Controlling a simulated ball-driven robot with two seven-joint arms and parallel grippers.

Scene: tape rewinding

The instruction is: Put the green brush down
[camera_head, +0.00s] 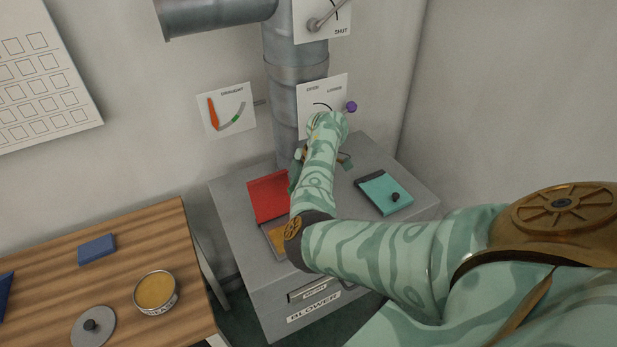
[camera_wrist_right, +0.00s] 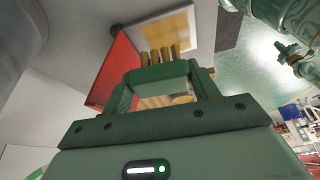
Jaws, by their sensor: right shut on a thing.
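The green brush (camera_wrist_right: 162,76) is in the right wrist view, with several tan bristle tufts at its far side. The fingers of my right gripper (camera_wrist_right: 164,92) are shut on its body from both sides. In the head view my right forearm covers most of this gripper and the brush, above the grey blower cabinet (camera_head: 235,240). In the wrist view the bristles overlap a tan square panel beside the open red flap (camera_wrist_right: 113,72); I cannot tell whether they touch it.
The red flap (camera_head: 268,197) stands open on the cabinet top, with a teal lid (camera_head: 385,194) to its right. A metal duct (camera_head: 297,85) rises behind. The wooden table (camera_head: 120,243) at left holds a blue block (camera_head: 97,249), a round tin (camera_head: 155,292) and a grey disc (camera_head: 93,327).

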